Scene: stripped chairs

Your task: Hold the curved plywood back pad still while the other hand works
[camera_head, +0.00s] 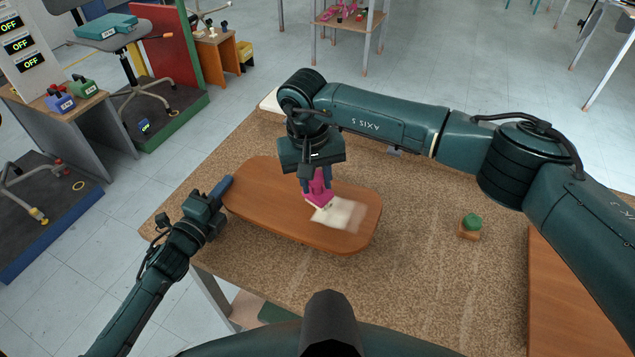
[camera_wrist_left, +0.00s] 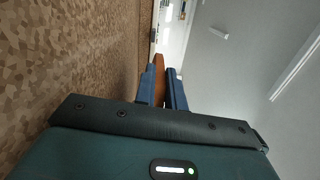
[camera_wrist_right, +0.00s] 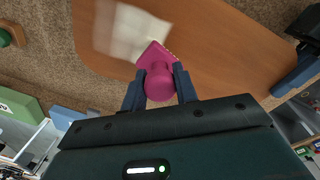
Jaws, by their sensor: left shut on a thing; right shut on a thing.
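The curved plywood back pad (camera_head: 275,219) lies on the speckled table, orange-brown with rounded ends. My left gripper (camera_head: 224,187) is shut on its left edge; the left wrist view shows the pad's edge (camera_wrist_left: 159,78) between the two blue fingers. My right gripper (camera_head: 317,182) is shut on a pink tool (camera_head: 319,198) above the pad's middle. The tool's pink head and round grip also show in the right wrist view (camera_wrist_right: 157,80). A pale, blurred patch (camera_head: 342,214) lies on the pad beside the tool's head; I cannot tell exactly what it is.
The speckled tabletop (camera_head: 430,270) is clear around the pad's right side. A small green-topped knob on a wooden block (camera_head: 470,227) stands to the right. Another brown panel (camera_head: 570,300) lies at the right, partly behind my right arm.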

